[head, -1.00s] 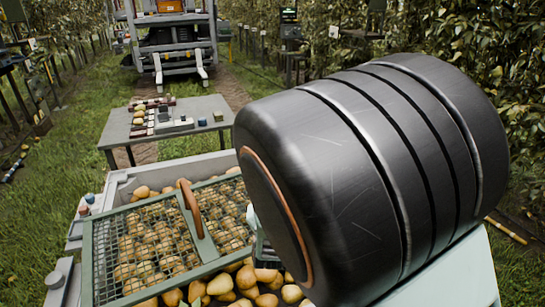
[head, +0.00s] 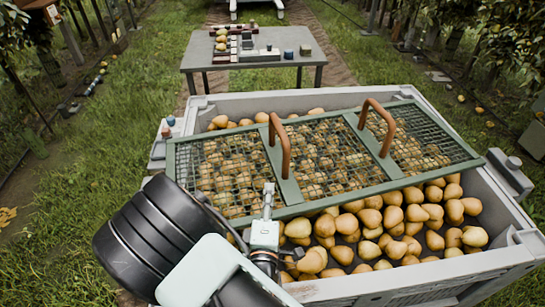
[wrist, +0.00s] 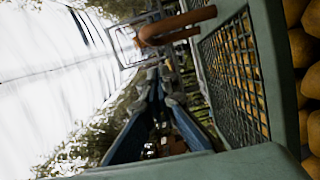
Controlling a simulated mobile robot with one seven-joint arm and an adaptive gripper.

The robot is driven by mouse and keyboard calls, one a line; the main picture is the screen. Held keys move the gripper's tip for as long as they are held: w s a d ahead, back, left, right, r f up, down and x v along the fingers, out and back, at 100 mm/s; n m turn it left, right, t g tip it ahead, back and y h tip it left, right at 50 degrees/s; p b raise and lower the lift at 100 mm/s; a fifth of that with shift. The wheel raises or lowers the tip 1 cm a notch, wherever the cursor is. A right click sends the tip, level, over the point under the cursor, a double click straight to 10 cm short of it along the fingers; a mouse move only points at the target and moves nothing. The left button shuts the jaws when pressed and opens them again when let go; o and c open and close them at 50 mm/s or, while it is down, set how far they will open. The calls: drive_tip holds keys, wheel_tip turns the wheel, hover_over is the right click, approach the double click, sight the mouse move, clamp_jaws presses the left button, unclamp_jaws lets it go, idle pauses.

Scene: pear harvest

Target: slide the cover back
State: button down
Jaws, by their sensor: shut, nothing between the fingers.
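The cover (head: 398,176) is a green frame with wire mesh and two orange-brown handles. It lies across the grey bin (head: 370,285), over the far and middle part of the pears. The left handle (head: 286,150) and right handle (head: 389,125) stand up from its crossbars. My gripper (head: 268,188) is shut and empty at the cover's near edge, just below the left handle in the picture. Whether it touches the frame I cannot tell. The wrist view shows the cover's frame (wrist: 270,70) and a handle (wrist: 178,25) close by, with my gripper fingers beside them.
Uncovered pears (head: 400,215) fill the near strip of the bin. A grey table (head: 250,62) with pears and small items stands beyond it. Grass (head: 50,200) lies to the left, with trees along both sides.

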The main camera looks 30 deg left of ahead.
sight(288, 153)
drive_tip(key=w+d+b+x, duration=0.1)
drive_tip(key=d+x, duration=0.1)
drive_tip(key=x, duration=1)
drive_tip(key=shift+w+a, duration=0.15)
drive_tip(key=shift+w, duration=0.2)
drive_tip(key=shift+f, duration=0.1)
drive_tip(key=shift+w+d+b, duration=0.25)
drive_tip(key=shift+w+b, duration=0.05)
drive_tip(key=shift+w, duration=0.6)
drive_tip(key=shift+w+d+b, duration=0.25)
drive_tip(key=shift+w+b, duration=0.05)
drive_tip(key=shift+w, duration=0.6)
drive_tip(key=shift+s, duration=0.1)
